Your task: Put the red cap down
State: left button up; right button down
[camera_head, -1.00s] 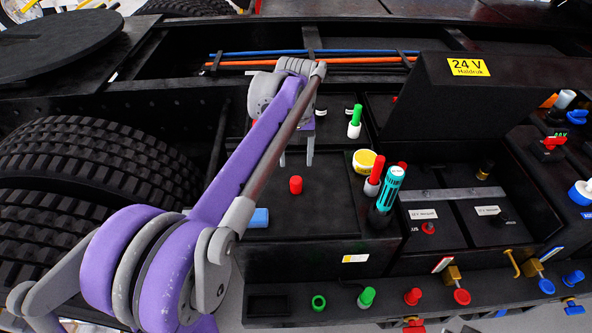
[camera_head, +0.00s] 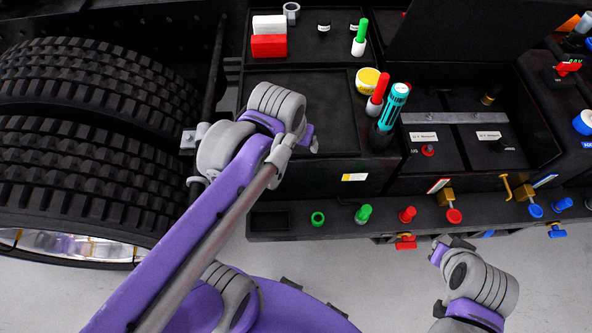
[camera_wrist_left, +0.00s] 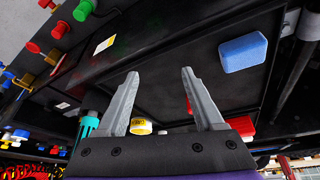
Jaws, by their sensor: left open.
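My left gripper shows in the left wrist view (camera_wrist_left: 160,95) with its two grey fingers wide apart and nothing between them. A small red piece (camera_wrist_left: 189,105), which looks like the red cap, shows beside the right-hand finger, partly covered by it. It stands on the black tray (camera_wrist_left: 165,85), apart from the fingers as far as I can tell. In the head view my left wrist and arm cover that part of the tray, so neither cap nor fingertips show clearly. My right wrist (camera_head: 470,275) is at the lower right; its fingers cannot be made out.
A blue block (camera_wrist_left: 243,52) lies on the tray. A yellow tin (camera_head: 367,79), a red-topped marker (camera_head: 377,92) and a teal-handled tool (camera_head: 391,108) stand at its right. Red (camera_head: 269,46) and white (camera_head: 268,25) boxes are behind. Big tyres (camera_head: 80,150) fill the left.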

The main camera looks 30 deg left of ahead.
pick_arm(q)
jog(key=s+d+f+m+t, duration=0.1)
jog(key=s+d+f, duration=0.1)
jog(key=s+f, duration=0.3)
jog(key=shift+f+m+t, duration=0.25)
jog(key=shift+m+t, duration=0.05)
jog(key=shift+a, duration=0.1)
dwell(0.9)
